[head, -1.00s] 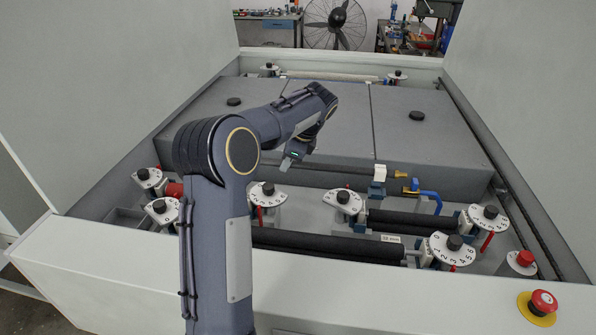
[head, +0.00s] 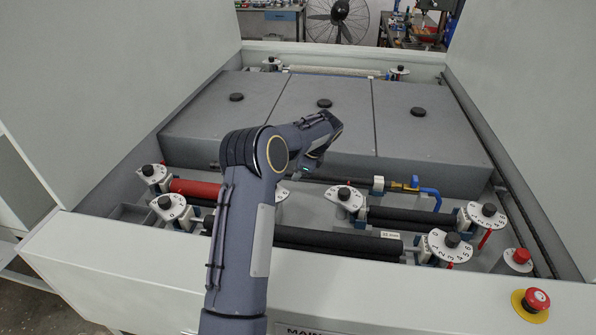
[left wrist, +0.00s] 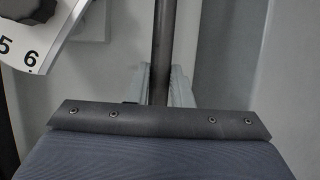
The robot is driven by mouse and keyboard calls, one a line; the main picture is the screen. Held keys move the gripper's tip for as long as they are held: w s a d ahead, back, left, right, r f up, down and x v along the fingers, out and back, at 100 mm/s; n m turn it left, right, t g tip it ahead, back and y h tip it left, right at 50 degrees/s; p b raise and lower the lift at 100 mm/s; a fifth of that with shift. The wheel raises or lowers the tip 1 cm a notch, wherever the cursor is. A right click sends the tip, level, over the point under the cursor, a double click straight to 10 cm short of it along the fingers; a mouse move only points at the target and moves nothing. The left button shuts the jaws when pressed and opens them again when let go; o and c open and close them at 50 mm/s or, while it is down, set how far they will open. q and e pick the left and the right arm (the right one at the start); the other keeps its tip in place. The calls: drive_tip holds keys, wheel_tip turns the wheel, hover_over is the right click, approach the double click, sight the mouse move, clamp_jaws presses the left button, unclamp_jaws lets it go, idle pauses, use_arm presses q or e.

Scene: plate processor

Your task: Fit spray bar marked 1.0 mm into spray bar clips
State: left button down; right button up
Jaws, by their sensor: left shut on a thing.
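The spray bar (head: 345,181) is a thin dark bar running left to right in front of the grey covers in the head view. In the left wrist view the tube (left wrist: 163,45) runs upright between the fingers. My left gripper (left wrist: 163,92) is shut on it; in the head view the gripper (head: 301,173) is largely hidden behind my arm. At the bar's right end a white piece (head: 379,181) sits at a small blue clip, with a brass fitting (head: 398,186) beside it. The bar's marking cannot be read. My right gripper is not in view.
A blue hose elbow (head: 429,192) lies right of the brass fitting. Black rollers (head: 335,241), a red roller (head: 195,188) and numbered dials (head: 345,197) crowd the front. Grey covers (head: 335,140) lie behind the bar. A numbered dial (left wrist: 35,25) shows close by in the wrist view.

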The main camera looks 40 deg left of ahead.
use_arm(q)
drive_tip(key=shift+f, duration=0.2)
drive_tip(key=c, duration=1.3)
unclamp_jaws()
drive_tip(key=shift+f, duration=0.1)
drive_tip(key=shift+d+r, duration=0.1)
drive_tip(key=shift+r, duration=0.5)
drive_tip(key=v, duration=1.1)
drive_tip(key=shift+r+b, duration=0.2)
drive_tip(key=shift+b, duration=0.25)
drive_tip(key=shift+d+f, duration=0.1)
drive_tip(key=shift+d, duration=0.05)
